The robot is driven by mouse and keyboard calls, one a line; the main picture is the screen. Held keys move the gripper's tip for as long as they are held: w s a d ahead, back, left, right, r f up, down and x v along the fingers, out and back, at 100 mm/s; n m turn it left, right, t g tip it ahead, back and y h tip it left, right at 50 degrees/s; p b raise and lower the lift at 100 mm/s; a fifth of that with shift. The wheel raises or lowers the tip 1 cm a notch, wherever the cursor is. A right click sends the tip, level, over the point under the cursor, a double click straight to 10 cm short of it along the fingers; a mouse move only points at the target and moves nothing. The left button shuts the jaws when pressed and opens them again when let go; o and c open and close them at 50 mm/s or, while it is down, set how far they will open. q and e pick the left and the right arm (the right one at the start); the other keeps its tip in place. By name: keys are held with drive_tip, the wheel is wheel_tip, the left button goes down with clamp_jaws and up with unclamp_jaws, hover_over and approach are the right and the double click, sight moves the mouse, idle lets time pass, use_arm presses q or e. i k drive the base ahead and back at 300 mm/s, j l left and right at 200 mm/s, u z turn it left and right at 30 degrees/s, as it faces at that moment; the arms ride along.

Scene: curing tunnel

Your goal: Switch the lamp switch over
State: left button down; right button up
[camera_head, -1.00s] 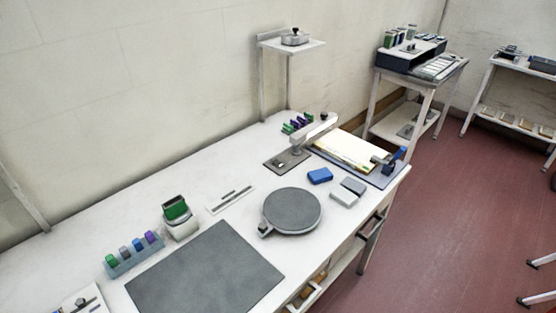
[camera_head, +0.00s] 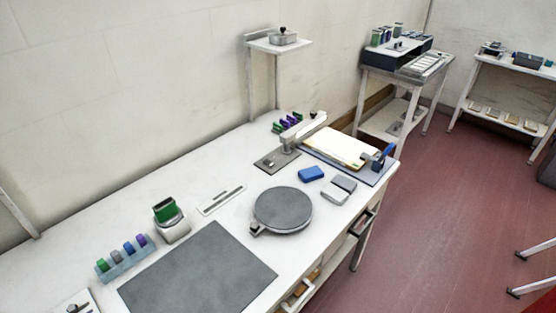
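I cannot make out for certain which thing is the lamp switch. A white panel with a small dark knob (camera_head: 77,306) is cut off at the bottom left edge of the view. A grey plate with a small raised part (camera_head: 277,160) lies towards the back of the white bench (camera_head: 150,183), under a pale jointed arm (camera_head: 304,128) that may be a lamp or a press. Neither of my grippers is in view.
The bench carries a dark mat (camera_head: 198,272), a round grey turntable (camera_head: 283,210), a green-topped block (camera_head: 167,211), a blue block (camera_head: 311,174) and a paper board (camera_head: 340,149). A raised shelf (camera_head: 262,45) stands behind. Red floor (camera_head: 440,200) is open at right.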

sight(268, 162)
drive_tip(key=i+l+u, duration=0.1)
drive_tip(key=l+u, duration=1.25)
drive_tip(key=l, duration=0.15)
